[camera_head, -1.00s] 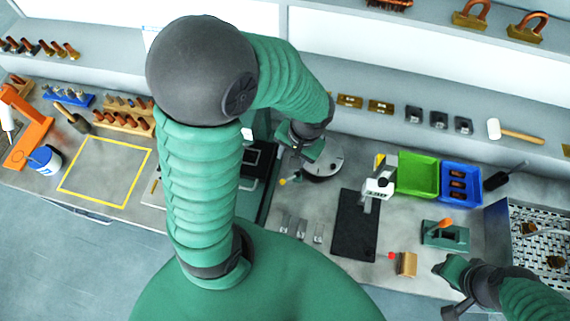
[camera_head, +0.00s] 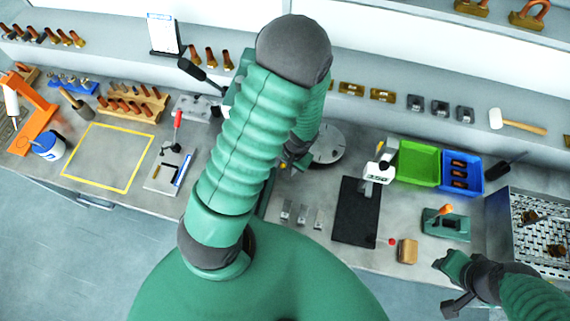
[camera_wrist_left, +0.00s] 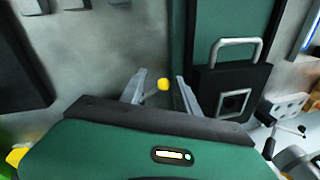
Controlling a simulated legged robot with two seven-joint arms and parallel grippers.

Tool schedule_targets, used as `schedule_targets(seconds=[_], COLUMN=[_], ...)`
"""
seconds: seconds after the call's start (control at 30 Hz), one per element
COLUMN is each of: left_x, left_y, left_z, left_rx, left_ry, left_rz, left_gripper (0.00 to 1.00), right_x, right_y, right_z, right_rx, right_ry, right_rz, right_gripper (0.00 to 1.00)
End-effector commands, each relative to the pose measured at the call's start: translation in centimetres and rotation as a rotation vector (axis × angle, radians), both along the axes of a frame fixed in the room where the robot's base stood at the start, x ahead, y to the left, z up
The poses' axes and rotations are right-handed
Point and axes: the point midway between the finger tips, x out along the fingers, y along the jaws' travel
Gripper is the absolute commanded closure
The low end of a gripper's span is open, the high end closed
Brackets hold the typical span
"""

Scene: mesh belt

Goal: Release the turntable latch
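The turntable (camera_head: 328,146) is a grey disc with dark marks on the bench, partly hidden by my left arm. A small yellow knob (camera_wrist_left: 163,85), which looks like the latch's end, shows in the left wrist view. My left gripper (camera_wrist_left: 158,86) is open, with one finger on each side of the knob and gaps showing between. In the head view the left gripper (camera_head: 293,163) is at the near left edge of the turntable, mostly hidden by the arm.
A black mat (camera_head: 357,211) and a white tool (camera_head: 378,172) lie right of the turntable. Green (camera_head: 417,169) and blue (camera_head: 461,172) trays stand farther right. In the wrist view a black block with a metal handle (camera_wrist_left: 235,42) is right of the fingers.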

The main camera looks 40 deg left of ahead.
Motion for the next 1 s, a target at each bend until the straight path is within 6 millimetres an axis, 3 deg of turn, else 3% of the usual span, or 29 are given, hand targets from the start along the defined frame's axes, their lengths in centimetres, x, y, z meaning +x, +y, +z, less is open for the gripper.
schedule_targets(seconds=[0.03, 0.27, 0.6, 1.0], left_x=[0.0, 0.1, 0.2, 0.6], left_y=[0.0, 0.3, 0.4, 1.2], left_z=[0.0, 0.0, -0.1, -0.1], left_rx=[-0.001, -0.004, -0.002, -0.003], left_ry=[0.000, -0.004, -0.004, -0.005], left_rz=[0.000, -0.001, -0.003, -0.186], left_gripper=[0.70, 1.00, 1.00, 1.00], right_x=[0.0, 0.0, 0.0, 0.0], right_y=[0.0, 0.0, 0.0, 0.0], right_z=[0.0, 0.0, -0.1, -0.6], right_rx=[0.000, 0.000, 0.000, 0.000], right_ry=[0.000, 0.000, 0.000, 0.000], right_rz=[0.000, -0.001, 0.000, 0.000], right_gripper=[0.64, 0.64, 0.64, 0.64])
